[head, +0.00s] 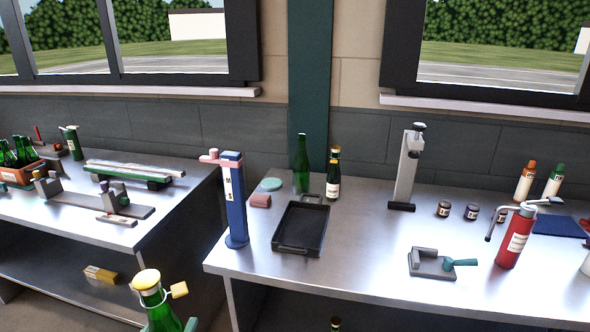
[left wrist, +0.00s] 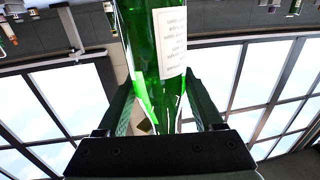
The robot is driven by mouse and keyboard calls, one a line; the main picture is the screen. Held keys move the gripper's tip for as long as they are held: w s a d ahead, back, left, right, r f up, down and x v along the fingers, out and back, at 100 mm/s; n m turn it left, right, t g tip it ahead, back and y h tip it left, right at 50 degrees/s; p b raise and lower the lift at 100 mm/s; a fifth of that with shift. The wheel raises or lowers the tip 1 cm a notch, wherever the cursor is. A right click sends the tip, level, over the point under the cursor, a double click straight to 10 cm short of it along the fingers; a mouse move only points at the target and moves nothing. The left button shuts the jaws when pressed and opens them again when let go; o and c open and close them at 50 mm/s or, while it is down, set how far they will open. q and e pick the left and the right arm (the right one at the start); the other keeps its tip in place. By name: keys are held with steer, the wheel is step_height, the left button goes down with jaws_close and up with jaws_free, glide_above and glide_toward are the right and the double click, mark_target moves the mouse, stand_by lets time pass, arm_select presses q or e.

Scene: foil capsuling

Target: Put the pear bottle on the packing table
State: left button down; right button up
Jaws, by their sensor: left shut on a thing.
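A green glass bottle with a yellow cap and a yellow tag at its neck (head: 157,308) stands at the bottom of the head view, in front of the gap between two tables. In the left wrist view the green bottle (left wrist: 148,45) carries a white label with small text I cannot read. My left gripper (left wrist: 158,105) is shut on it, one dark finger on each side. I cannot tell from the label whether it is the pear bottle. One steel table (head: 60,222) is at left, another (head: 350,275) at right; neither is marked as the packing table. My right gripper is out of view.
The left table holds a crate of green bottles (head: 22,155) and a rail device (head: 130,175). The right table holds a blue post (head: 236,205), a black tray (head: 301,227), two bottles (head: 301,165), a grey stand (head: 407,170) and a red cylinder (head: 515,240).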

arm_select(q)
steer(key=shift+w+d+r+n+y, duration=0.2)
steer(key=shift+d+r+n+y, duration=0.25)
steer(key=shift+y, duration=0.35)
steer(key=shift+a, duration=0.1)
steer(key=s+d+r+m+g+h, duration=0.2)
steer(key=d+r+m+h, duration=0.15)
steer(key=d+h, duration=0.2)
steer(key=s+d+r+m+g+h, duration=0.1)
steer(key=d+r+m+g+h, duration=0.1)
steer(key=d+m+h, duration=0.4)
steer(key=w+d+f+m+g+h, duration=0.3)
steer(key=d+g+h, duration=0.1)
steer(key=d+g, duration=0.1)
steer(key=shift+d+f+g, duration=0.4)
steer(key=shift+d, duration=0.15)
steer(key=shift+a+m+g+h, duration=0.1)
steer(key=shift+m+g+h, duration=0.2)
steer(key=shift+g+h, duration=0.15)
steer(key=shift+s+a+m+g+h, duration=0.2)
steer(key=shift+a+m+g, duration=0.35)
steer(key=shift+g, duration=0.45)
steer(key=shift+s+a+m+g+h, duration=0.1)
steer(key=shift+a+m+g+h, duration=0.3)
steer(key=shift+m+g, duration=0.55)
steer(key=shift+s+a+m+g+h, duration=0.2)
steer(key=shift+a+m+g, duration=0.3)
steer(key=shift+g, duration=0.6)
